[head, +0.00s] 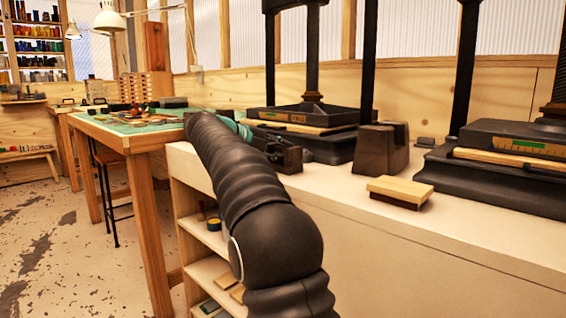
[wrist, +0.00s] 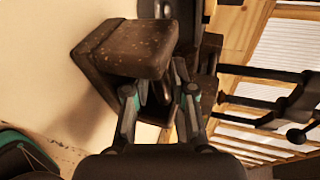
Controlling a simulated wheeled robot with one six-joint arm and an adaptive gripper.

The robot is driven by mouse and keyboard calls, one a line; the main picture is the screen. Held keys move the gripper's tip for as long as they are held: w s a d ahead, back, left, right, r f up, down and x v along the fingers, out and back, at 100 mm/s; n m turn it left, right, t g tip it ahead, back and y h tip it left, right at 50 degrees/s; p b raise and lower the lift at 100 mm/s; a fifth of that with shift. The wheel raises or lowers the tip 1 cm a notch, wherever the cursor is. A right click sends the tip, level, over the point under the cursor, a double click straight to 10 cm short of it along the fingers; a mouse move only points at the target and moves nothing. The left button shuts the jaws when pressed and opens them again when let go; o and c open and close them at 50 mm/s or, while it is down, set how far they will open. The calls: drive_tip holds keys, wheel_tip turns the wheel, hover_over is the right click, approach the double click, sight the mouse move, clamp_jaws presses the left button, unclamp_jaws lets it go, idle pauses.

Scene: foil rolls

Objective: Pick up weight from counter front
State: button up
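A dark brown, worn metal weight (head: 380,149) with a notch in its top stands on the counter (head: 462,232), between two black presses. In the wrist view the weight (wrist: 128,48) fills the upper left and middle, its rusty speckled face close to my fingers. My gripper (wrist: 158,85) is open, its two fingers apart. In the head view my gripper (head: 286,153) is over the counter, to the left of the weight, with a gap between them. The fingertips overlap the weight's edge in the wrist view; I cannot tell whether they touch it.
A wood-topped block (head: 400,188) lies in front of the weight. One black press (head: 325,142) stands behind my gripper and another press (head: 500,182) is at the right. A worktable (head: 130,128) with a green top stands at the left.

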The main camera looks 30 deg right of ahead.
drive_tip(key=shift+c, duration=0.3)
clamp_jaws()
drive_tip(key=shift+r, duration=0.1)
